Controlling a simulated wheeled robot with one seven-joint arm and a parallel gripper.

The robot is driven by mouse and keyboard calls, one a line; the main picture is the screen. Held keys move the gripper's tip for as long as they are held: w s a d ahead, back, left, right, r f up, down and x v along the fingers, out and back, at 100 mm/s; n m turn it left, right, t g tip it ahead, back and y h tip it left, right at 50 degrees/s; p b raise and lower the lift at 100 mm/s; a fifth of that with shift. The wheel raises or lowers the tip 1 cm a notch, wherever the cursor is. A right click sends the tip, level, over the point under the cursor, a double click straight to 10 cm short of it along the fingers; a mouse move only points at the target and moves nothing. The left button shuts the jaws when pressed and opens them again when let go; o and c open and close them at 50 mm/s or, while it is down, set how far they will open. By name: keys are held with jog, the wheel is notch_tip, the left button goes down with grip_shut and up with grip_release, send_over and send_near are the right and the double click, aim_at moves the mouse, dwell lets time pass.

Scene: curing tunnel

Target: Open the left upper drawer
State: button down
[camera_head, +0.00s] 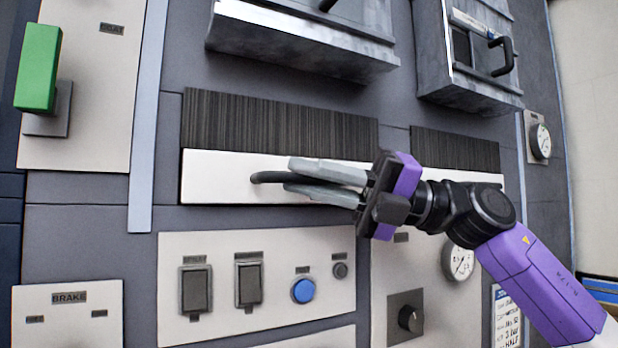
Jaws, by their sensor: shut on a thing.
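A wide white drawer front (222,190) lies across the middle of the grey panel, below a dark ribbed strip. I cannot tell if it stands out from the panel. Its dark curved handle (265,177) shows at the left of my fingers. My gripper (290,175), with grey fingers and a purple and black body, reaches in from the right and is shut on this handle. The fingers hide the rest of the handle, and the gripper body hides the right end of the drawer front.
Two grey metal units (290,48) and (465,90) jut out above, the right one with a black handle (503,57). A green lever (38,68) stands at the upper left. Below are switches (195,290), a blue button (303,291), a knob (410,318) and a gauge (458,262).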

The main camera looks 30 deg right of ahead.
jog(key=shift+f, duration=0.1)
dwell(0.5)
jog(key=s+b, duration=0.7)
jog(key=s, duration=1.2)
jog(key=shift+s, duration=0.2)
jog(key=c, duration=1.7)
grip_release()
jog(key=b+v, duration=0.1)
jog(key=v, duration=0.7)
